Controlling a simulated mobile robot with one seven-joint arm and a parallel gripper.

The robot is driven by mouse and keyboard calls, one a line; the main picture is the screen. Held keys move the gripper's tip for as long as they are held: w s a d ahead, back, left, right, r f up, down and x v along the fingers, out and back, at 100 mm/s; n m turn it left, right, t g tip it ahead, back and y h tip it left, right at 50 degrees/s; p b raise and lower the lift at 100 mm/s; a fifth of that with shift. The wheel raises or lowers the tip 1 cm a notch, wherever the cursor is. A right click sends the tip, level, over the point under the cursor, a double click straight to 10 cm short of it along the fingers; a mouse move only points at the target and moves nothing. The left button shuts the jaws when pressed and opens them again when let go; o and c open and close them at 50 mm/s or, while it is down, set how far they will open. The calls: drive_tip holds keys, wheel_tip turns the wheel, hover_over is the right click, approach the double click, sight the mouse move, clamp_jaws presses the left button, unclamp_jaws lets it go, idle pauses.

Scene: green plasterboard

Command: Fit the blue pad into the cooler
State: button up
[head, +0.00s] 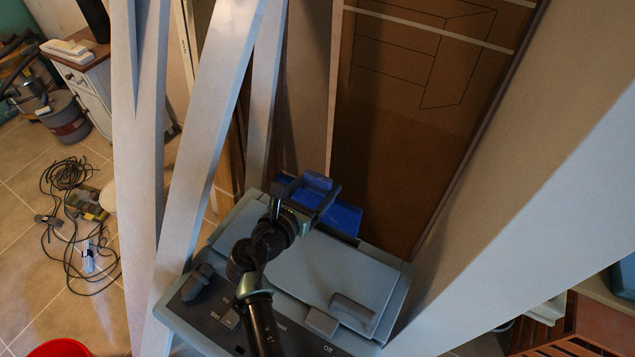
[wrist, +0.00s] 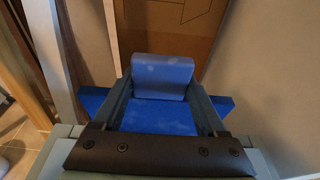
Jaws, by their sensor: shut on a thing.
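The blue pad (head: 345,218) is at the far edge of the cooler (head: 340,265), a grey-blue unit with dark controls on top. My gripper (head: 318,188) reaches over the cooler's top and is shut on the pad's raised block. In the wrist view the block (wrist: 161,77) sits between the two fingers of my gripper (wrist: 161,88), with the pad's wide flat part (wrist: 158,118) below it, sticking out on both sides. The cooler's top edge (wrist: 50,150) shows at the bottom. The cooler hides the pad's lower part, and I cannot tell whether it is seated.
A brown cardboard panel (head: 415,110) stands close behind the pad. Pale boards (head: 205,150) lean at the left, and a broad pale beam (head: 530,190) slants close on the right. Coiled black cables (head: 75,195) lie on the tiled floor, and a red bucket (head: 60,347) stands at lower left.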

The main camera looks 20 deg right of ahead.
drive_tip(key=shift+f+b, duration=0.55)
drive_tip(key=shift+f, duration=0.5)
drive_tip(key=shift+p, duration=0.5)
idle(0.9)
drive_tip(key=shift+f+b, duration=4.3)
drive_tip(key=shift+f, duration=0.85)
drive_tip(key=shift+r, duration=0.1)
